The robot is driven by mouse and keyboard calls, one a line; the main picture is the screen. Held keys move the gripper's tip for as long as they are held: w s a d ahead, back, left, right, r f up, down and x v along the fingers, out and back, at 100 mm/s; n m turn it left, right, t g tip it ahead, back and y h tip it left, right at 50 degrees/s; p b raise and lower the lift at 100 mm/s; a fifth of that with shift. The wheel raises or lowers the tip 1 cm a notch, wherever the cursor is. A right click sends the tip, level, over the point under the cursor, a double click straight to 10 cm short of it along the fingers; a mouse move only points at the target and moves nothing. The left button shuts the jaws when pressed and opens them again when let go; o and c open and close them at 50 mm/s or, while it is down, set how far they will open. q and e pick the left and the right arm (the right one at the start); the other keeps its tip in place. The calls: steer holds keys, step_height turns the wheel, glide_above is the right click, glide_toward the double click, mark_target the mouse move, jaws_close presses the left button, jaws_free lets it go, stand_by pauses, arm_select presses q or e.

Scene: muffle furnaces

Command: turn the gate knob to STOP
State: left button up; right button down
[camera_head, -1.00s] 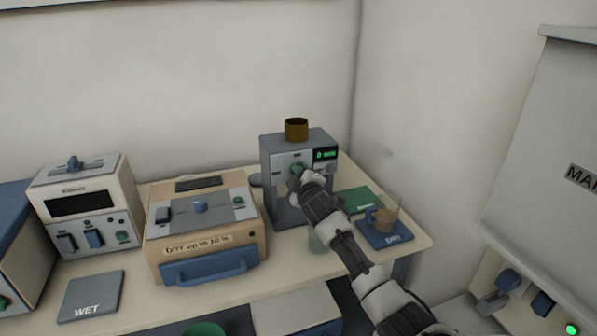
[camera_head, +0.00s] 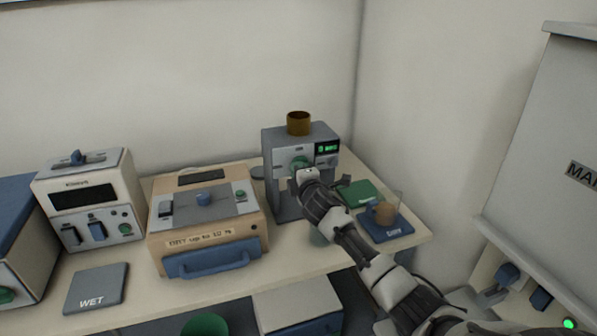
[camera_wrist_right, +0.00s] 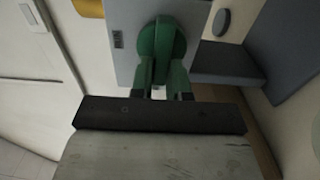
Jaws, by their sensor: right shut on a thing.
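The grey machine (camera_head: 285,144) with a brown cup-shaped top (camera_head: 298,124) stands at the back right of the bench. Its green gate knob (camera_head: 300,162) is on the front face, left of a small lit green display. The knob (camera_wrist_right: 162,40) fills the top middle of the right wrist view. My right gripper (camera_wrist_right: 162,72) is shut on it, one finger at each side. In the head view my right gripper (camera_head: 304,174) covers part of the front below the knob. The knob's markings, STOP included, are not readable. My left gripper is out of view.
A tan instrument (camera_head: 205,220), a cream instrument (camera_head: 90,200) and a WET mat (camera_head: 97,287) are left.

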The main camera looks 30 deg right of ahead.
steer(key=shift+f, duration=0.1)
steer(key=c, duration=1.1)
jaws_free()
steer(key=shift+s, duration=0.1)
steer(key=v, duration=1)
steer(key=shift+s+a+b, duration=0.2)
steer(key=shift+s+b, duration=0.1)
